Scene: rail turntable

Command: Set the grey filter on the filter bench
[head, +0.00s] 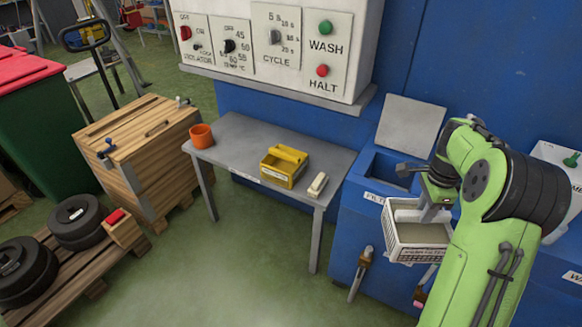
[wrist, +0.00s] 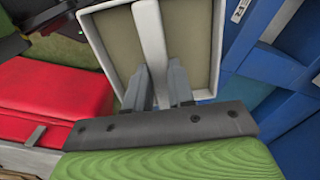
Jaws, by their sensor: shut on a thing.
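The grey filter (head: 418,252) is a pale, basket-like tray with a bar across its top. My gripper (head: 432,212) is shut on that bar and holds the filter in front of the blue machine. In the wrist view the filter (wrist: 205,50) shows its beige inside, with my gripper (wrist: 160,88) closed around the bar (wrist: 151,40). The filter bench seems to be the grey table (head: 235,150) to the left; its front label is too small to read. The filter is to the right of the bench and apart from it.
On the bench stand an orange cup (head: 202,136), a yellow box (head: 283,167) and a small pale object (head: 317,185). The bench's middle left is bare. The blue machine has an open well (head: 385,172) with a raised lid (head: 410,122). A wooden crate (head: 140,150) stands left.

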